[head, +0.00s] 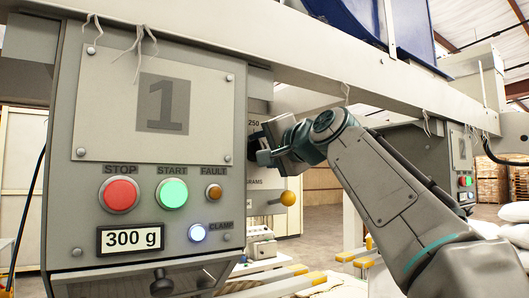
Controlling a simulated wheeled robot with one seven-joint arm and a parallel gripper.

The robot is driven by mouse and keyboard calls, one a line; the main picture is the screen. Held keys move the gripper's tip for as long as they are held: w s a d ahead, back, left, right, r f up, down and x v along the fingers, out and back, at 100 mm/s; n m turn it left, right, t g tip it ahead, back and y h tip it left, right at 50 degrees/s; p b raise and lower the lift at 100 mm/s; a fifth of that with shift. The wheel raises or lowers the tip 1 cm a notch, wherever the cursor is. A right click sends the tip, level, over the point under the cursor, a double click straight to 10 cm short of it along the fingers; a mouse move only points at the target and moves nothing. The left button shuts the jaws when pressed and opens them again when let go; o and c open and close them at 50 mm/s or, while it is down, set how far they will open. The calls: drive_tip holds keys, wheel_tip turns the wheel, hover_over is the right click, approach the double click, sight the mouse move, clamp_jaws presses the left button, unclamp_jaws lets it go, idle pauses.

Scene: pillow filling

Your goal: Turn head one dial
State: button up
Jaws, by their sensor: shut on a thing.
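Head one (160,130) is a grey box marked "1" at the left of the head view. Its front display (130,239) reads 300 g. The dial plate (262,180) is on its right side, with "250" and "GRAMS" partly readable. My gripper (258,152) reaches in from the right and is shut on the dial at this plate. A dark bit of the dial (253,142) shows beside the fingers; the gripper hides most of the rest, so its pointer cannot be read.
A lever with an orange knob (288,198) sticks out just below my gripper. Red STOP (119,194) and green START (172,193) buttons and a lit CLAMP lamp (197,233) are on the front. A beam (300,65) runs overhead. Head two (462,165) stands at the right.

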drive_tip(key=shift+n, duration=0.5)
drive_tip(key=o, duration=1)
drive_tip(key=shift+c, duration=0.2)
drive_tip(key=b+v, duration=0.4)
drive_tip(key=v, duration=0.9)
drive_tip(key=shift+s+d+b, duration=0.25)
drive_tip(key=shift+s+b, duration=0.1)
